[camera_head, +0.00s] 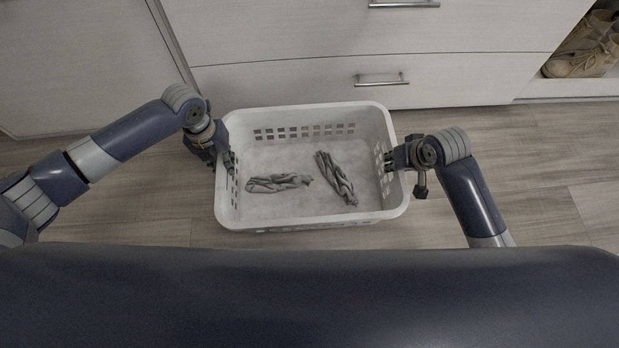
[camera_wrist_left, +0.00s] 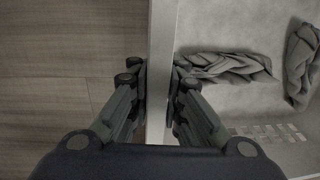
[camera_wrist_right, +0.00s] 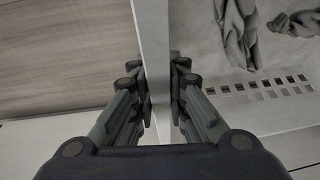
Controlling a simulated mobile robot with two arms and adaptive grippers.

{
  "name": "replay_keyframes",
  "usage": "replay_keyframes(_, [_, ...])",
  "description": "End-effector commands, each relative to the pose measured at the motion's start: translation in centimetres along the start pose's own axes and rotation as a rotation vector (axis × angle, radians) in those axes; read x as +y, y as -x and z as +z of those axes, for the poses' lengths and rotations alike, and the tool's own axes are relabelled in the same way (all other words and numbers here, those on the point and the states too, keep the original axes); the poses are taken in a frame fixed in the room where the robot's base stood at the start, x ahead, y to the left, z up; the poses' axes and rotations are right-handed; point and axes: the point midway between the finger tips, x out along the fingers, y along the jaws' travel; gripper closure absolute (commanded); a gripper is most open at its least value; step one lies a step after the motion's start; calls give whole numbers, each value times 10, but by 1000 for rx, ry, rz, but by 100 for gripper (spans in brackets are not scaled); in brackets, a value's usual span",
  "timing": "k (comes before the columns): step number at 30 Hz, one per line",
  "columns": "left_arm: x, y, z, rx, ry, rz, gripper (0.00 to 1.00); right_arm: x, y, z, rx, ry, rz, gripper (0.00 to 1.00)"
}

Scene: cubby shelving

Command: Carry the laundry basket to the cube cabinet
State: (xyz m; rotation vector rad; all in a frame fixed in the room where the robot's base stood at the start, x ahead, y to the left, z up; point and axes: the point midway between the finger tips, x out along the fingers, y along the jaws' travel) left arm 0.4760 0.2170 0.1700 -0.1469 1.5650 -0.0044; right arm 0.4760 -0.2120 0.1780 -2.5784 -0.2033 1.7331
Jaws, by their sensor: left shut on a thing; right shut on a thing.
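The white laundry basket (camera_head: 300,222) is in the middle of the head view, with slotted walls and two twisted grey cloths (camera_head: 279,183) (camera_head: 335,178) lying on its bottom. My left gripper (camera_head: 226,160) is shut on the basket's left rim, one finger outside and one inside; the left wrist view shows the rim (camera_wrist_left: 161,60) between the fingers. My right gripper (camera_head: 392,160) is shut on the right rim in the same way; the right wrist view shows that rim (camera_wrist_right: 153,50) between its fingers. I cannot tell whether the basket touches the floor.
A white cabinet with drawers (camera_head: 370,50) stands right behind the basket. At the upper right an open compartment holds tan shoes (camera_head: 585,55). A white panel (camera_head: 80,60) is at the upper left. The wooden floor (camera_head: 545,175) is clear to the right.

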Motion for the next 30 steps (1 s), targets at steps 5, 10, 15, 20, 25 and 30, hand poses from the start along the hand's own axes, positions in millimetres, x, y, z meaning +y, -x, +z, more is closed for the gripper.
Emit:
replay_keyframes(5, [6, 1, 1, -2, 2, 12, 100, 6, 1, -1, 1, -1, 15, 100])
replay_keyframes(10, [6, 6, 2, -2, 3, 13, 100, 6, 5, -3, 1, -1, 15, 100])
replay_keyframes(15, [5, 23, 2, -2, 3, 15, 100, 5, 21, -10, 2, -2, 16, 100])
replay_keyframes(20, [3, 50, 2, -2, 4, 16, 100, 3, 47, -20, 2, -2, 17, 100])
replay_keyframes(25, [0, 86, 2, -2, 4, 17, 100, 0, 80, -34, 1, -2, 17, 100])
replay_keyframes(30, [-3, 120, 2, -1, 5, 17, 100, -3, 111, -47, 1, -2, 17, 100])
